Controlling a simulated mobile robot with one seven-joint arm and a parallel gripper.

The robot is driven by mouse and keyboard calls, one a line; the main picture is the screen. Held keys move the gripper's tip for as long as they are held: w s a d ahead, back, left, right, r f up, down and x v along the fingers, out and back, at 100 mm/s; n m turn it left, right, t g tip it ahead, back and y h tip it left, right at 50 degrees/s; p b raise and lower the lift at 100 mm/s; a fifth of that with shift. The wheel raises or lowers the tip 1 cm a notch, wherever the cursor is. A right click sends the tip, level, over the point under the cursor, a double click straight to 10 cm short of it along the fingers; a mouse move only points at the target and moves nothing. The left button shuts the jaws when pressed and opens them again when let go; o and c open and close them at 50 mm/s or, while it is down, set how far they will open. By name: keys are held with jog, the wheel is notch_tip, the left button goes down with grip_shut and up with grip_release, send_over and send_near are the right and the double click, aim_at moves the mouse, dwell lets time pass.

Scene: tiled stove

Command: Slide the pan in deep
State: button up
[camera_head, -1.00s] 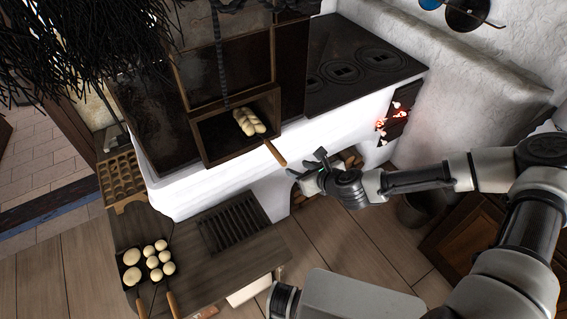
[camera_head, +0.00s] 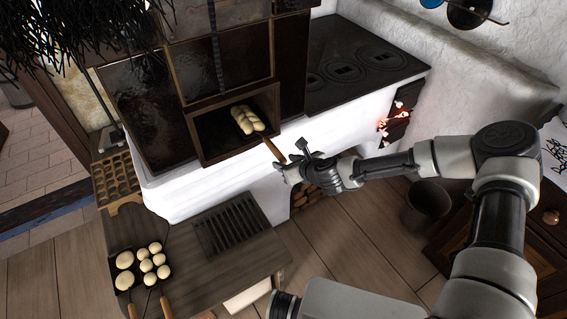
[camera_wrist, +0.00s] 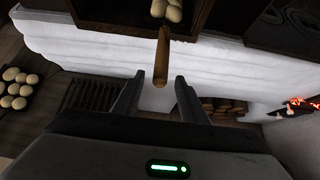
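The pan sits in the dark open oven compartment (camera_head: 208,146) of the stove, with a pale braided loaf (camera_head: 247,119) on it. Its wooden handle (camera_head: 273,149) sticks out over the front edge, and the pan's dark body is hard to make out. My gripper (camera_head: 298,152) is just right of the handle's outer end. In the wrist view my gripper (camera_wrist: 160,76) is open. The handle (camera_wrist: 162,57) points down the picture, its end appearing between the fingers without visible contact on either. I cannot tell whether it is truly between them in depth.
A wooden bench (camera_head: 190,245) at lower left has a slatted grate (camera_head: 232,222) and pans of pale dough balls (camera_head: 148,260). A dimpled wooden tray (camera_head: 117,177) stands left of the stove. Glowing embers show at the right (camera_head: 385,124). A bucket (camera_head: 427,205) stands on the floor.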

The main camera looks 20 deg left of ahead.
aim_at(271, 144)
grip_shut()
dwell(0.4)
jog(key=shift+w+a, duration=0.15)
jog(key=shift+w+a+b, duration=0.6)
jog(key=shift+w+a, duration=0.95)
jog(key=shift+a, duration=0.25)
jog(key=shift+w+a+b, duration=0.55)
jog(key=shift+w+a, duration=0.95)
jog(key=shift+a, duration=0.3)
grip_release()
jog(key=v, duration=1.7)
jog(key=shift+s+d+r+p, duration=0.1)
jog(key=shift+s+r+p, duration=0.05)
jog(key=shift+p, duration=0.15)
